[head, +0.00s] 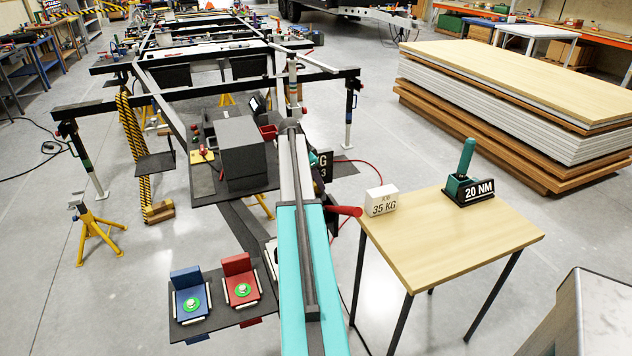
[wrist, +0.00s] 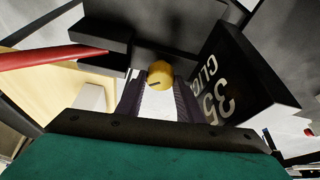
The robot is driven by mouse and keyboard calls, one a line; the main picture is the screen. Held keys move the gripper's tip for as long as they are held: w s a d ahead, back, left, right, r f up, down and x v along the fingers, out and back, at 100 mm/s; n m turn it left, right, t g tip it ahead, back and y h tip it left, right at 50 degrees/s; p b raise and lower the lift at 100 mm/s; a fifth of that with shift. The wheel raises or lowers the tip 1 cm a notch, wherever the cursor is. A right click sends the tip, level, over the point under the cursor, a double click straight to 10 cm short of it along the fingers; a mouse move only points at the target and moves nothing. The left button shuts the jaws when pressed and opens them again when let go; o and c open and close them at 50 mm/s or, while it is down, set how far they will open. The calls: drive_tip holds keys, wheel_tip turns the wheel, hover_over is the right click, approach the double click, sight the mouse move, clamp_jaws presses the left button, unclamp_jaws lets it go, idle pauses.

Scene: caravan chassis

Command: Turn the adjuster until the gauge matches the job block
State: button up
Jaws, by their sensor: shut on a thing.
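My gripper (wrist: 159,84) is shut on a yellow knob (wrist: 160,73), which sits between its two dark fingers in the wrist view. A short dark mark shows on the knob. Beside it on the right is a dark panel (wrist: 245,75) with white lettering, seen tilted; a 3 and a 5 show on it, and the smaller characters are hard to read. In the head view my arm hides most of this panel (head: 325,166); only a G and a 3 show. The white job block (head: 382,200), marked 35 KG, stands on the light wooden table (head: 450,235). A gauge pointer is not visible.
A red handle (head: 344,211) sticks out right of my arm; it also crosses the wrist view's left (wrist: 50,57). A green tool with a 20 NM sign (head: 478,190) stands on the table. Blue (head: 190,293) and red (head: 241,280) blocks sit on a dark tray.

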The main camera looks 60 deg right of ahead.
drive_tip(key=o, duration=1.1)
drive_tip(key=shift+w+a, duration=0.15)
drive_tip(key=shift+w, duration=0.1)
drive_tip(key=shift+s, duration=0.1)
drive_tip(key=shift+r, duration=0.1)
drive_tip(key=b+v, duration=0.2)
drive_tip(key=v, duration=1.1)
drive_tip(key=shift+r, duration=0.25)
